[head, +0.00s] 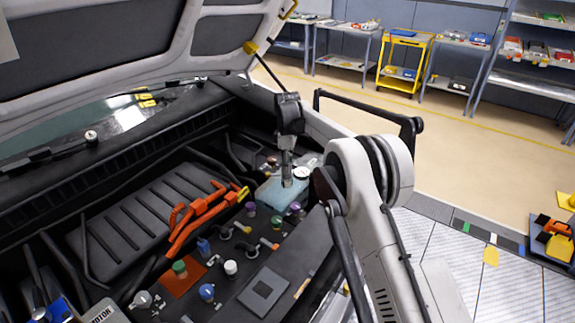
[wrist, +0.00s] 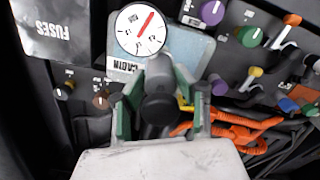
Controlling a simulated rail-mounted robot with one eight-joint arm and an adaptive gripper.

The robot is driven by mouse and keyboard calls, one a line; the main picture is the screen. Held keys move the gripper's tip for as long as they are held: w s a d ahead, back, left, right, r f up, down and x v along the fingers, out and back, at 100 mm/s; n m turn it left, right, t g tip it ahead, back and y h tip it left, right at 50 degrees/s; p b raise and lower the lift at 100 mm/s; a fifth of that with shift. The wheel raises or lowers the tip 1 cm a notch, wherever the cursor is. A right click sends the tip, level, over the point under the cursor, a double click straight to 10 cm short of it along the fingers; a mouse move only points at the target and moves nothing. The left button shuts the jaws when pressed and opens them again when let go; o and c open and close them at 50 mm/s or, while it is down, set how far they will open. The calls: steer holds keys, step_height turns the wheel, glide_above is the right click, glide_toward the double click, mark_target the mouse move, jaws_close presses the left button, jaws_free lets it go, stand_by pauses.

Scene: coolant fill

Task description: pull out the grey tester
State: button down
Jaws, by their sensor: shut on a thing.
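My gripper (wrist: 161,106) is shut on the grey tester (wrist: 158,76), with a green-padded finger on each side of it in the wrist view. The tester has a grey body and a dark round end facing the wrist camera. It overlaps the pale blue block (wrist: 194,47) marked CABIN; I cannot tell how far it sits in the block. In the head view my gripper (head: 286,152) is over this block (head: 270,194), pointing down, and the tester is too small there to separate clearly from the fingers.
A white dial with a red needle (wrist: 141,30) is close beside the tester. Several coloured knobs, such as a purple one (wrist: 212,13), and orange cables (wrist: 235,128) are nearby. A FUSES plate (wrist: 58,32) is at upper left. The raised hood (head: 95,45) hangs over the bay.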

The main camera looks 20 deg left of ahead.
steer(key=c, duration=1.8)
jaws_free()
steer(key=c, duration=0.4)
steer(key=shift+n+b, duration=0.45)
steer(key=shift+n, duration=0.25)
steer(key=shift+n+b, duration=0.3)
steer(key=shift+n, duration=0.4)
steer(key=shift+n+b, duration=0.3)
steer(key=shift+n, duration=0.2)
steer(key=shift+w, duration=0.1)
steer(key=shift+n+b, duration=0.5)
steer(key=shift+n, duration=0.8)
